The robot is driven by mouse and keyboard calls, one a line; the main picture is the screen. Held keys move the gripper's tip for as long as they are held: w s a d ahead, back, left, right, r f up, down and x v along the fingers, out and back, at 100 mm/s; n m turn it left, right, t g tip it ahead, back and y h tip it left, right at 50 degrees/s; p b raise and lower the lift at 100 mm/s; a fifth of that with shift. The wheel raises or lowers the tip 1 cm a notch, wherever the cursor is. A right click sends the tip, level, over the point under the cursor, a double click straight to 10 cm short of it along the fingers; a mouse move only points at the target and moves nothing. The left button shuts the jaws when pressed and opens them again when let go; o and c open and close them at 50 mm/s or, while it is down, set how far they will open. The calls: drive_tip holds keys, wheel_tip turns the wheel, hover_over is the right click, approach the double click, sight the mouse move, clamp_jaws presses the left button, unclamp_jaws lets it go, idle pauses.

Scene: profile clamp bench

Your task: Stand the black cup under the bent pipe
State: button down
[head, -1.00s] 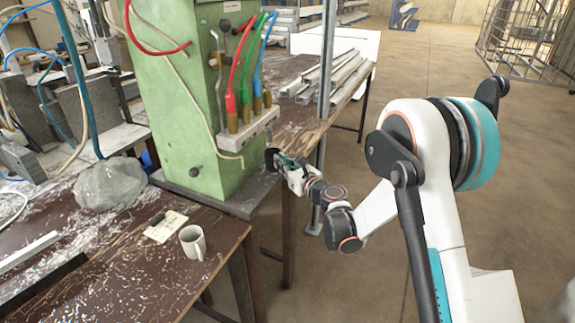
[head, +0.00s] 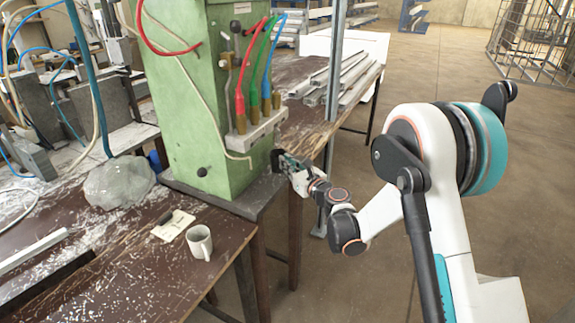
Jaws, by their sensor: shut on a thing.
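My gripper (head: 285,163) is beside the right side of the green machine, just right of the manifold with the coloured hoses. It is shut on a small dark thing that looks like the black cup (head: 275,160). The cup shows only as a dark patch at the fingertips, against the machine's corner and table edge; whether it touches them I cannot tell. A thin grey bent pipe (head: 227,72) runs down the machine's front, left of the red hose. What lies directly under its lower end is hard to make out.
A white mug (head: 199,242) and a paper card (head: 173,225) lie on the near brown table. A grey stone-like lump (head: 118,182) sits left of the green machine (head: 190,110). Metal bars (head: 345,80) lie on the table behind. A grey upright post (head: 333,90) stands close behind my gripper.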

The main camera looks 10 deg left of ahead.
drive_tip(key=shift+f, duration=0.25)
idle(0.5)
drive_tip(key=c, duration=1.7)
unclamp_jaws()
drive_tip(key=shift+d, duration=0.1)
drive_tip(key=v, duration=1)
drive_tip(key=shift+f, duration=0.25)
drive_tip(key=shift+r, duration=0.1)
